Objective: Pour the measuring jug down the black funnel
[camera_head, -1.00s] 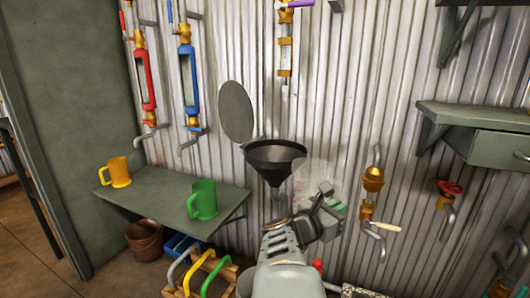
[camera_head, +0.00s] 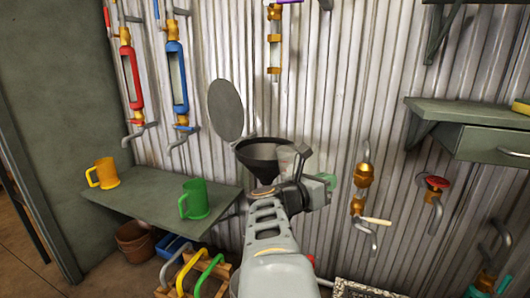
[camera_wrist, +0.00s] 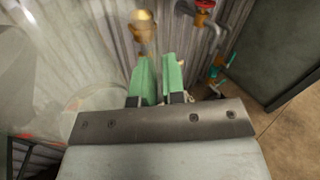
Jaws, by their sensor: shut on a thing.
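The black funnel (camera_head: 256,153) is fixed against the corrugated wall in the head view, its lower part hidden behind my arm. A round grey disc (camera_head: 226,110) stands above it. The clear measuring jug (camera_head: 287,158) shows faintly just right of the funnel rim, mostly hidden by my wrist. My gripper (camera_head: 324,181) is right of the funnel, shut on the jug. In the wrist view, the green fingers (camera_wrist: 160,78) are close together and the transparent jug (camera_wrist: 88,98) spreads over the left side. I cannot tell its tilt or contents.
A green mug (camera_head: 196,202) and a yellow mug (camera_head: 103,173) stand on the grey shelf (camera_head: 150,197) at left. A brass valve (camera_head: 362,176) with pipes and a red-handled tap (camera_head: 436,184) stick out from the wall at right. A rack with coloured handles (camera_head: 207,272) stands below.

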